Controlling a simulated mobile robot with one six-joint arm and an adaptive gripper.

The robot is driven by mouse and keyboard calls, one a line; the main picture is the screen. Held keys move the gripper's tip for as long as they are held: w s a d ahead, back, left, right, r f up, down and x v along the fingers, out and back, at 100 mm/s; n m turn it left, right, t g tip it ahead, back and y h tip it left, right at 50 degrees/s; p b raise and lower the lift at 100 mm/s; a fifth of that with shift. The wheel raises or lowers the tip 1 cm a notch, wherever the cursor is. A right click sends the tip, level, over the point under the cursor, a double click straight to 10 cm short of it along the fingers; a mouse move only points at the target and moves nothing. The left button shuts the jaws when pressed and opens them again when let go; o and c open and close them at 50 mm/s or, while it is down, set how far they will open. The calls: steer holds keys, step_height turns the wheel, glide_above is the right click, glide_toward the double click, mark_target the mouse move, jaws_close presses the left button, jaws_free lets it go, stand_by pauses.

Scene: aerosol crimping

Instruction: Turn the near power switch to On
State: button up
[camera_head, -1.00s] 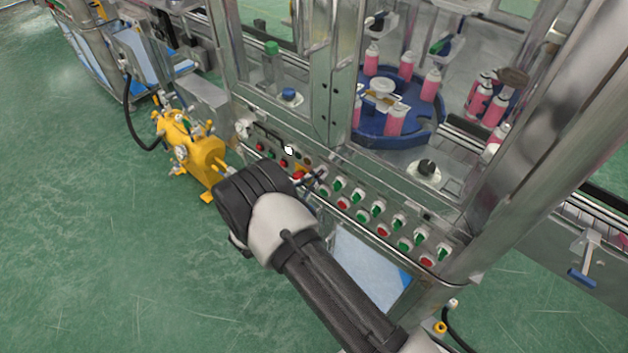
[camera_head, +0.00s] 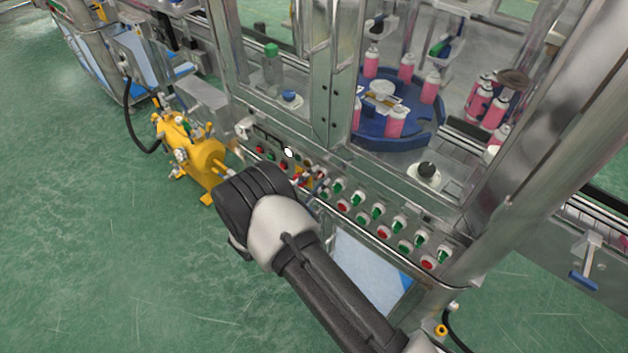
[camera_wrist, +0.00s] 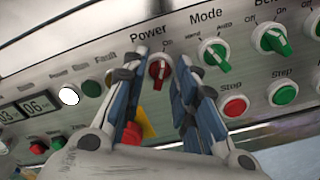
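The power switch (camera_wrist: 159,70) is a red knob under the "Power" label on the metal control panel. In the wrist view its handle stands close to upright in the picture, with a slight tilt. I cannot tell for certain which mark it points to. My gripper (camera_wrist: 163,62) is open, with one blue-grey finger on each side of the knob. Gaps show between the knob and the fingers; how far the tips are from the panel is unclear. In the head view my gripper (camera_head: 306,183) is at the panel, and my own wrist hides part of it.
Right of the power switch are the green Mode switch (camera_wrist: 213,54), another green switch (camera_wrist: 273,40), a red button (camera_wrist: 234,106) and a green Step button (camera_wrist: 286,95). A yellow-backed red button (camera_wrist: 131,134) is partly behind the left finger. A white lamp (camera_wrist: 69,96) is lit.

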steer(key=v, duration=1.2)
stand_by(0.4)
steer(key=s+d+r+m+g, duration=0.3)
steer(key=d+r+m+g, duration=0.3)
steer(key=d+r, duration=0.35)
steer(key=s+d+r+m+g, duration=0.3)
steer(key=d+r+m+g, duration=0.3)
steer(key=d+r, duration=0.4)
steer(key=s+d+r+m+t+y, duration=0.1)
steer(key=s+r+m+y, duration=0.3)
steer(key=s, duration=0.5)
steer(key=s+d+r+m+t+y, duration=0.1)
steer(key=s+d+r+m+y, duration=0.2)
steer(key=s+m+y, duration=0.3)
steer(key=shift+s+d+r+t+y, duration=0.3)
steer(key=shift+s+r+y, duration=0.2)
steer(key=shift+s, duration=1.25)
